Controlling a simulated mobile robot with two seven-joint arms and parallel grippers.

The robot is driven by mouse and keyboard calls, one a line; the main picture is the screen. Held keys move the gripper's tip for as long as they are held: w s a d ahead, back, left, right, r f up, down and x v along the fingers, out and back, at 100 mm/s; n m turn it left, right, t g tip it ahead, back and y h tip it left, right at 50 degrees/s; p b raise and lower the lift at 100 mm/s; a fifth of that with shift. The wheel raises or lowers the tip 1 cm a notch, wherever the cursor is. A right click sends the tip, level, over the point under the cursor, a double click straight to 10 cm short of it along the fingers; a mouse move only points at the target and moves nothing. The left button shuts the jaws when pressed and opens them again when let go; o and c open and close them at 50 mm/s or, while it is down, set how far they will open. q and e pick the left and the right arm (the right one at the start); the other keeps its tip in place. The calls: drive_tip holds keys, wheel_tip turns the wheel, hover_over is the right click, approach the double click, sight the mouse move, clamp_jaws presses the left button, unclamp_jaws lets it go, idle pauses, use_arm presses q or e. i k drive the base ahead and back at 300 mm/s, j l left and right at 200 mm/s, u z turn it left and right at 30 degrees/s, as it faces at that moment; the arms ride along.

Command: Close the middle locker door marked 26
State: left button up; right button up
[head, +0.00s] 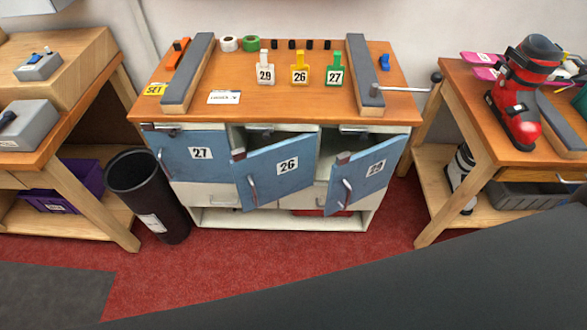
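The middle locker door marked 26 (270,172) is blue and stands ajar in the head view. Its left edge, with a metal handle (252,190), is swung out toward me, and its right edge stays near the cabinet. A dark gap shows above it. The right locker door (362,182) also stands ajar with its left edge out; its number looks like 28 or 29. The left locker door marked 27 (197,155) looks shut or nearly shut. Neither of my grippers is in view.
The wooden bench top (300,90) above the lockers holds numbered tags and tape rolls. A black bin (150,200) stands left of the lockers. Side benches stand left and right (480,120). Red carpet (215,262) in front is open; a dark grey shape covers the lower right.

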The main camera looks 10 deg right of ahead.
sight(262, 177)
drive_tip(key=k+l, duration=0.35)
drive_tip(key=k, duration=0.15)
drive_tip(key=k+l, duration=0.35)
drive_tip(key=k, duration=0.15)
